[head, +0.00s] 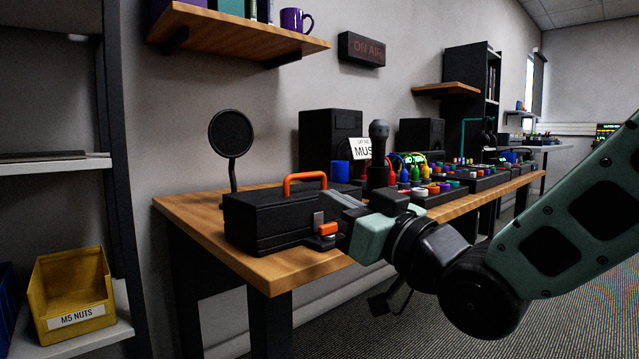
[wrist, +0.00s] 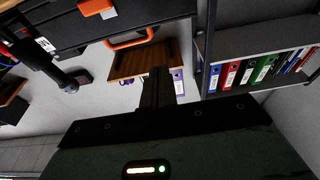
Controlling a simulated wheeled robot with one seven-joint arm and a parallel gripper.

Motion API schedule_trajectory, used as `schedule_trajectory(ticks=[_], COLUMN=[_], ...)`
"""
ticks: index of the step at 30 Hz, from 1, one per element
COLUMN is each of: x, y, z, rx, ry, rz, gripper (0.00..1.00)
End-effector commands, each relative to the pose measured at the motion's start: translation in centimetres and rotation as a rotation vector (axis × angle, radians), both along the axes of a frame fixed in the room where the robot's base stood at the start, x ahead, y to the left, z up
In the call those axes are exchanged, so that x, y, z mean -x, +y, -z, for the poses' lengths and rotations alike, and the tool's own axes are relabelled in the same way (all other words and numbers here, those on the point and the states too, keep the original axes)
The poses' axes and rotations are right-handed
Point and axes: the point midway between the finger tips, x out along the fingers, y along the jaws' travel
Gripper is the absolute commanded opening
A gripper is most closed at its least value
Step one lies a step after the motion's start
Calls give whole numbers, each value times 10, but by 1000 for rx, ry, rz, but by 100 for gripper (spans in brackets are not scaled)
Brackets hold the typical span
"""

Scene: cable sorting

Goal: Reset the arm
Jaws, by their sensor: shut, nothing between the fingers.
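My arm reaches in from the right of the head view. My gripper (head: 342,200) is at the front right corner of a black toolbox (head: 268,220), close to an orange latch (head: 327,229). In the wrist view my gripper (wrist: 158,88) shows as dark fingers closed together with nothing held. The toolbox has an orange handle (head: 304,178) on top. The handle (wrist: 132,40) and an orange latch (wrist: 97,7) also show in the wrist view. I cannot tell from these views whether the fingers touch the toolbox.
The toolbox stands on a wooden table (head: 205,209). A round black pop filter (head: 231,133), a microphone (head: 379,132), speakers and coloured cables are behind and right. A shelf with a yellow bin (head: 72,290) stands left. The carpeted floor at front right is open.

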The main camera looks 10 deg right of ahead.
Motion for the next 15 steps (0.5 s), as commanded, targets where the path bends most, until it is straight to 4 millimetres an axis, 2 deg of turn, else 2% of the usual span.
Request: schedule_trajectory(ticks=[5, 8, 11, 15], x=[7, 7, 11, 28], y=[-3, 2, 8, 12], z=[7, 22, 47, 90], rx=[17, 67, 154, 300], ry=[27, 110, 248, 473], rz=[2, 5, 7, 6], gripper=[0, 0, 0, 0])
